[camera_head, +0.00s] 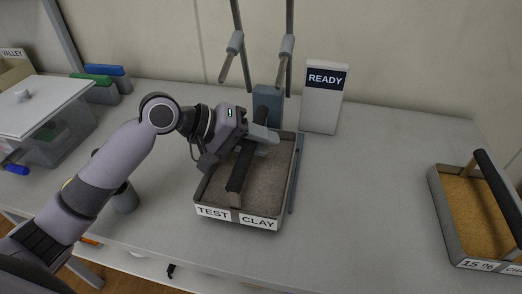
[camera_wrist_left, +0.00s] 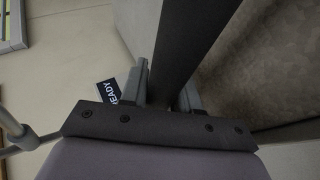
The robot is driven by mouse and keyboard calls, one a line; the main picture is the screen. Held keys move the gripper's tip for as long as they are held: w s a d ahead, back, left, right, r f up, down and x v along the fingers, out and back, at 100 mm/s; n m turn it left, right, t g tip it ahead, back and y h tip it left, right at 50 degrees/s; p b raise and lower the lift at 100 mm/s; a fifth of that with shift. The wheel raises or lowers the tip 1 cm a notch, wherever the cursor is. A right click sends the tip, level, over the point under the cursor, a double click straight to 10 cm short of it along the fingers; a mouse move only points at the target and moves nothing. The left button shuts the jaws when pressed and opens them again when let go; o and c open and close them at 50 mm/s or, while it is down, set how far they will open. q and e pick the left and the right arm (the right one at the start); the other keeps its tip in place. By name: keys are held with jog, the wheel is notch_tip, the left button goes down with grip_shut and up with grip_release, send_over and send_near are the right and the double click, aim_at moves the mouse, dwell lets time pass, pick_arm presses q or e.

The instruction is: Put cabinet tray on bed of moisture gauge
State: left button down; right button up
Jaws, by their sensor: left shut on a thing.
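The cabinet tray (camera_head: 279,205) holds grey-brown soil and has labels reading TEST and CLAY on its front. My left gripper (camera_head: 249,146) is shut on the dark bar handle (camera_head: 238,172) of this tray. In the left wrist view the handle (camera_wrist_left: 188,40) runs between the two fingers, with the soil (camera_wrist_left: 260,60) beside it. The moisture gauge shows a blue-grey block (camera_head: 267,104) behind the tray and a READY panel (camera_head: 324,98). A blue-grey strip of its bed (camera_head: 297,180) shows along the tray's right side; the tray hides the rest. I cannot tell whether the tray touches the bed. My right gripper is not in view.
A second tray (camera_head: 437,202) with tan soil, a black handle and a 15 % label stands at the right. A lidded clear box (camera_head: 50,140) and green and blue items (camera_head: 97,82) are at the left. The counter (camera_head: 375,180) between the trays is clear.

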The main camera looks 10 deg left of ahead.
aim_at(261, 162)
pick_arm(q)
jog(key=shift+w+r, duration=0.1)
jog(key=shift+w, duration=0.45)
notch_tip(261, 162, down, 3)
jog(key=shift+f, duration=0.2)
jog(key=shift+f, duration=0.1)
jog(key=c, duration=0.8)
grip_release()
jog(key=shift+f, duration=0.15)
